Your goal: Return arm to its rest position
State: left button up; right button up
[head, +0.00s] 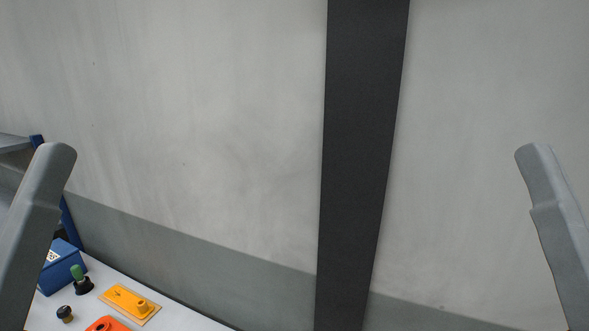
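Only grey arm links of mine show. One link of my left arm (38,225) rises from the lower left edge. One link of my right arm (560,235) rises at the right edge. Both stand raised and lean slightly outward at the top or inward along their length, with no contact to anything that I can see. Neither gripper is in the picture, so I cannot see their fingers or whether they hold anything.
A white bench (182,312) at the lower left carries a blue box (61,267), a green-topped part (80,280), a black knob (65,313), a yellow part (130,303) and an orange part (104,325). A grey wall (200,110) and a dark vertical post (362,160) stand ahead.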

notch_tip(320, 180, up, 17)
jog(key=p, duration=1.3)
jog(key=shift+f+p, duration=0.15)
jog(key=shift+p, duration=0.15)
